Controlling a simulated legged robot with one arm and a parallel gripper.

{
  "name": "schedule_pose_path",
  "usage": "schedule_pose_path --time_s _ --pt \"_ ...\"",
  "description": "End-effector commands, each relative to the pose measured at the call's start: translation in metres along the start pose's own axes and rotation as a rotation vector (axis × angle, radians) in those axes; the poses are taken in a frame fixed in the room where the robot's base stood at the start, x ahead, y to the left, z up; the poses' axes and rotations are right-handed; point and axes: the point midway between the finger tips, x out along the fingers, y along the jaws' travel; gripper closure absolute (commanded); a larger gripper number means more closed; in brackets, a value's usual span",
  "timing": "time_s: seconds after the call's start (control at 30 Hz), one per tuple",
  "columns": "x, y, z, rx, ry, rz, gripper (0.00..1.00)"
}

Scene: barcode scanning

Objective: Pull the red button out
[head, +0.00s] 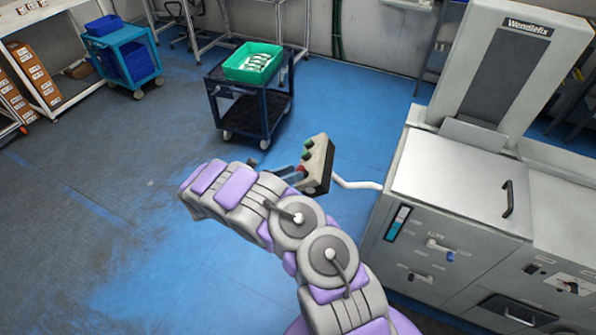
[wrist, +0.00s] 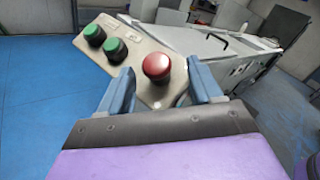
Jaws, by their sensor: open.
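The red button (wrist: 157,67) is a round knob at the near end of a beige control box (wrist: 130,50). Two green buttons sit on the same box, one (wrist: 94,35) farther left and one (wrist: 115,49) nearer the red one. My gripper (wrist: 162,75) is open in the wrist view, with one blue finger on each side of the red button. I cannot tell whether the fingers touch it. In the head view the control box (head: 317,163) stands on a white arm, and my gripper is partly hidden by my arm beside it.
A white pipe-like arm (head: 358,184) joins the box to a large grey machine (head: 455,185) on the right. A dark cart (head: 247,106) with a green crate (head: 237,70) stands behind. Blue floor is clear to the left of my arm.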

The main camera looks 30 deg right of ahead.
Motion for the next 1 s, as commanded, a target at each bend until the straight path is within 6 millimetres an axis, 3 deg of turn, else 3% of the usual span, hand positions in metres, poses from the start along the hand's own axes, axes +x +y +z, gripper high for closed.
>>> schedule_pose_path --time_s 0.1,0.7,1.0 --pt "0.014 0.001 0.0 0.0 -0.005 -0.002 0.36" --pt "0.043 -0.001 0.0 0.001 -0.004 0.0 0.36" --pt "0.035 0.001 0.001 0.002 -0.009 -0.002 0.65"
